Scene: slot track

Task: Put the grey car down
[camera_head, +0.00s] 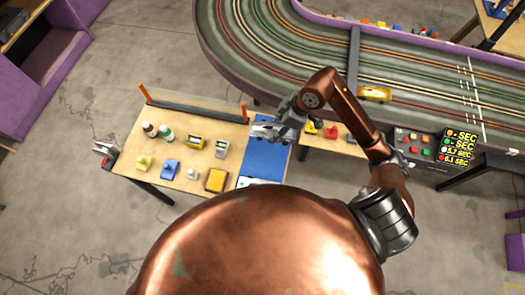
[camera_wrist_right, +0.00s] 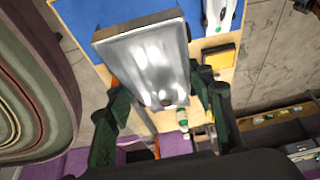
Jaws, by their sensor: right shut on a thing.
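The grey car (camera_head: 264,130) is between the fingers of my right gripper (camera_head: 284,127), over the far end of the blue mat (camera_head: 263,163) on the wooden workbench. In the right wrist view the grey car (camera_wrist_right: 145,62) is a shiny silver body, with the dark green fingers of my right gripper (camera_wrist_right: 160,97) on either side. The blue mat (camera_wrist_right: 85,15) shows behind it there. I cannot tell whether the car touches the mat. My left gripper is not in view.
A white car (camera_wrist_right: 219,14) lies at the mat's near end. Left of the mat are a yellow box (camera_head: 216,180), bottles (camera_head: 166,133) and small parts. A low rail with orange posts (camera_head: 244,112) edges the bench's far side. The slot track (camera_head: 300,62) lies beyond.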

